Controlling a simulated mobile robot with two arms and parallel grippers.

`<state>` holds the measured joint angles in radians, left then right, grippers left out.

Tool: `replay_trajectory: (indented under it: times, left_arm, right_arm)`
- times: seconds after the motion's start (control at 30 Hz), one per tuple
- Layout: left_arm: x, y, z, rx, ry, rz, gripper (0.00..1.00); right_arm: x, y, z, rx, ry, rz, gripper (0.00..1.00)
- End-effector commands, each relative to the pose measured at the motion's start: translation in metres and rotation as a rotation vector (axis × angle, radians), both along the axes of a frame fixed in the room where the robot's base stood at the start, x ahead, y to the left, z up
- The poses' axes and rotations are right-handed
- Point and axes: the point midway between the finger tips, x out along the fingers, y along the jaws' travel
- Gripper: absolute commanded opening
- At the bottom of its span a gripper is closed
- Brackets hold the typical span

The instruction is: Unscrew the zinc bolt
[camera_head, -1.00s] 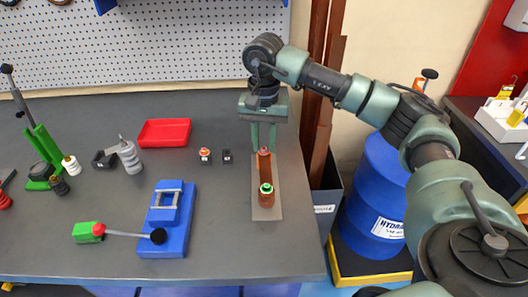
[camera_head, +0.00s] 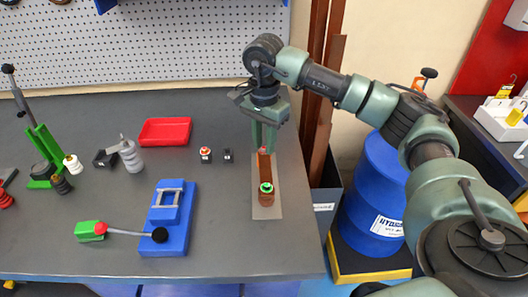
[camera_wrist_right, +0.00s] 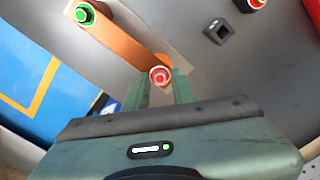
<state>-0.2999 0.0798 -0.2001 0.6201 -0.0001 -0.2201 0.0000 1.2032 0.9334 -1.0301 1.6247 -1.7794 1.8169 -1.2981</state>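A brown copper busbar (camera_head: 264,170) lies on a grey plate (camera_head: 267,213). Its near end has a bolt with a green ring (camera_head: 266,188), and its far end a bolt with a red ring (camera_head: 263,150). In the right wrist view the red-ringed bolt (camera_wrist_right: 159,76) shows a pale grey head; the green-ringed bolt (camera_wrist_right: 84,13) is at top left. Which is zinc is not clear. My right gripper (camera_head: 264,150) points down at the red-ringed bolt. Its fingers stand apart on either side of that bolt; contact is not visible. My left gripper is not in view.
A blue fixture (camera_head: 168,225) with a red-knobbed lever stands left of the busbar. A small orange-topped part (camera_head: 205,155), a black block (camera_head: 227,155) and a red tray (camera_head: 165,131) lie farther back. A blue drum (camera_head: 372,190) stands beyond the bench's right edge.

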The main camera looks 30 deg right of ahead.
Motion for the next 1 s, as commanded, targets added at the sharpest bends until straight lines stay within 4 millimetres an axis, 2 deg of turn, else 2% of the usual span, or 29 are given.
replay_trajectory:
  times: [0.13,0.3,0.43,0.77,1.0]
  left_arm:
    - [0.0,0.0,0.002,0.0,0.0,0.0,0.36]
    - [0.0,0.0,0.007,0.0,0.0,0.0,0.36]
    - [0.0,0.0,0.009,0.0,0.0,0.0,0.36]
    - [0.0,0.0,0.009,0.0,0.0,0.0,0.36]
    - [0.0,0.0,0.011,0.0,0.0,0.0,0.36]
  right_arm:
    - [0.0,0.0,0.001,0.0,0.0,-0.069,0.25]
    - [0.0,0.0,0.001,0.0,0.001,-0.325,0.25]
    - [0.0,0.0,0.001,0.0,0.0,-0.464,0.25]
    - [0.0,0.0,0.0,0.0,0.0,-0.502,0.25]
    - [0.0,0.0,0.0,0.0,0.0,-0.595,0.25]
